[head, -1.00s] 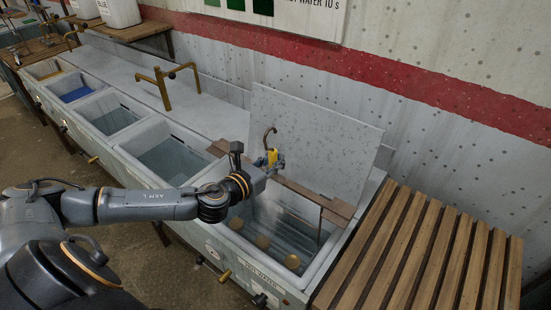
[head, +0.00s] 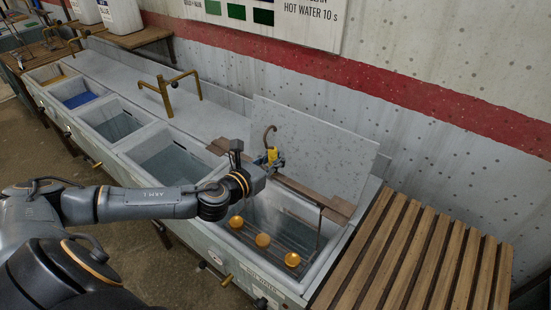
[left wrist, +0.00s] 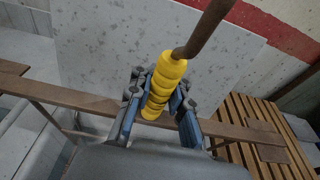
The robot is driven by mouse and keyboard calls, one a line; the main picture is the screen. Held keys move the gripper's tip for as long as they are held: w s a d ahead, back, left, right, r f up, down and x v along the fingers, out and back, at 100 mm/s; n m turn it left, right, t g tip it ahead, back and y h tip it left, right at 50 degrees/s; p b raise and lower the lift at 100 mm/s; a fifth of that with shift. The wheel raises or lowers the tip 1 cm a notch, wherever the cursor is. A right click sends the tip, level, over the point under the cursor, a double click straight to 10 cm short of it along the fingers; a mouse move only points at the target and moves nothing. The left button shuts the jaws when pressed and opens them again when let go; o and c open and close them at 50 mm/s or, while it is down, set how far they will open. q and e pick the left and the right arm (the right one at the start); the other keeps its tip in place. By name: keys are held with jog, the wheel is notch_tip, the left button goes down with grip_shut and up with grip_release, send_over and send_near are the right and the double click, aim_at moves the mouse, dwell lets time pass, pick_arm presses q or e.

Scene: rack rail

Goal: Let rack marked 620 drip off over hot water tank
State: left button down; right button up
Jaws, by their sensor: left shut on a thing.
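My left gripper (head: 275,162) is shut on the yellow grip of a rack (head: 312,193), above the near tank. The rack has a long brown crossbar, a curved brown hook above the grip, and thin hangers bearing several orange-gold round pieces (head: 263,240). In the left wrist view the blue-padded fingers of the gripper (left wrist: 160,100) close around the yellow grip (left wrist: 163,82), with the crossbar (left wrist: 240,132) behind. The round pieces look bright and clear of the water in the hot water tank (head: 322,270). No 620 mark is readable. My right gripper is out of view.
A grey speckled panel (head: 325,140) stands upright behind the tank. A slatted wooden board (head: 418,260) lies to the right. More open tanks (head: 168,165) run to the left, with a brass tap (head: 165,92) behind them.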

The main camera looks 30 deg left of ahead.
aim_at(275, 128)
pick_arm(q)
notch_tip(275, 128, up, 14)
jog(key=p, duration=1.2)
jog(key=shift+f, duration=0.25)
dwell(3.5)
